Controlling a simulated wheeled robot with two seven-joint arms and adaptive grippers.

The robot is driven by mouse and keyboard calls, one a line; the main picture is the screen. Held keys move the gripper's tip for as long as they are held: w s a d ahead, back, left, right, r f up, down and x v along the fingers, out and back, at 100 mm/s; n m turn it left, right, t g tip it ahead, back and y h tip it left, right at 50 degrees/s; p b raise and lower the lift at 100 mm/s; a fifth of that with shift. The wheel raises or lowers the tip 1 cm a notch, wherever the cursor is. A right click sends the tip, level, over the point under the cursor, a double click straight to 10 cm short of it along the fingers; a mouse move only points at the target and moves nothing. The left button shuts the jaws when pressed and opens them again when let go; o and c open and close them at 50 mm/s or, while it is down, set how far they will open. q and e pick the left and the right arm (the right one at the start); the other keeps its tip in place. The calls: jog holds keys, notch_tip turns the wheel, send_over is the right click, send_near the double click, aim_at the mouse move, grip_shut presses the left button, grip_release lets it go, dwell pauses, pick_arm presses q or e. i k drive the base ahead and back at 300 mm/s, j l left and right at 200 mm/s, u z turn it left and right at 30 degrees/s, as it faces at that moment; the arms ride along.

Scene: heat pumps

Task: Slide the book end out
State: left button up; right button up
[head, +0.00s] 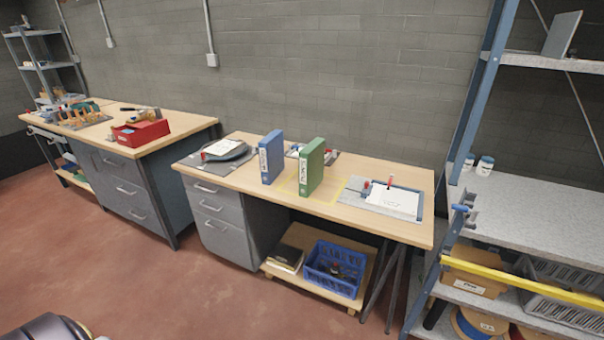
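A grey upright plate (562,33) that looks like a book end stands on the upper shelf (560,64) of the rack at the right, close to the top edge of the view. Its base is hard to make out. On the wooden desk, a blue binder (271,157) and a green binder (311,167) stand upright, apart from each other. Neither of my grippers is in view.
The wooden desk (350,214) also holds a tray with white papers (393,201) and a dark pile with a white sheet (222,149). A yellow bar (530,280) crosses the rack's lower front. Red floor (230,300) lies open in front.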

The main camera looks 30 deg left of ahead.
aim_at(561, 31)
jog(key=i+l, duration=0.35)
jog(key=l, duration=0.15)
jog(key=i+l, duration=0.4)
jog(key=l, duration=0.15)
jog(key=i+l, duration=0.35)
jog(key=l, duration=0.15)
jog(key=i+l, duration=0.35)
jog(key=l, duration=0.15)
